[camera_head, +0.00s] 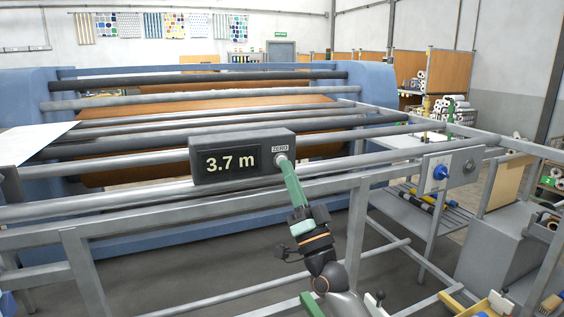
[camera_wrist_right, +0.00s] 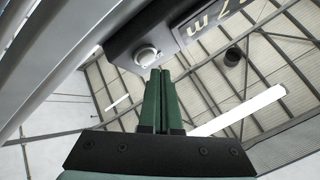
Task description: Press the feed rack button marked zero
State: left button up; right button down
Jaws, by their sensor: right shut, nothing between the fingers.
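The dark counter box (camera_head: 240,142) sits on the rack's front rails and its display reads "3.7 m". A label marked ZERO (camera_head: 280,148) is on its right part, with the round button (camera_head: 279,157) just below it. My right gripper (camera_head: 285,165) is shut and empty, its green fingers reaching up to the button and covering part of it. In the right wrist view the pale round button (camera_wrist_right: 147,56) lies just beyond the fingertips (camera_wrist_right: 160,72); I cannot tell whether they touch it. My left gripper is not in view.
Grey rack rails (camera_head: 110,206) run across in front of the blue press (camera_head: 130,237). A blue knob (camera_head: 440,172) is on a grey panel to the right. A shelf with rolls (camera_head: 430,200) and a grey cabinet (camera_head: 500,245) stand farther right.

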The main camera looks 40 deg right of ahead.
jog(key=shift+w, duration=0.1)
jog(key=shift+w+d, duration=0.15)
jog(key=shift+w, duration=0.2)
jog(key=shift+w+d, duration=0.1)
jog(key=shift+w, duration=0.2)
dwell(0.6)
dwell(0.3)
jog(key=shift+s+a, duration=0.25)
jog(key=shift+s, duration=0.45)
jog(key=shift+s, duration=0.15)
jog(key=shift+s+a+p, duration=0.25)
jog(key=shift+s+p, duration=0.05)
jog(key=shift+s, duration=0.45)
jog(key=shift+s+a+p, duration=0.25)
jog(key=shift+s+p, duration=0.05)
jog(key=shift+s, duration=0.45)
jog(key=shift+s+a+p, duration=0.25)
jog(key=shift+s+p, duration=0.05)
jog(key=shift+s, duration=0.45)
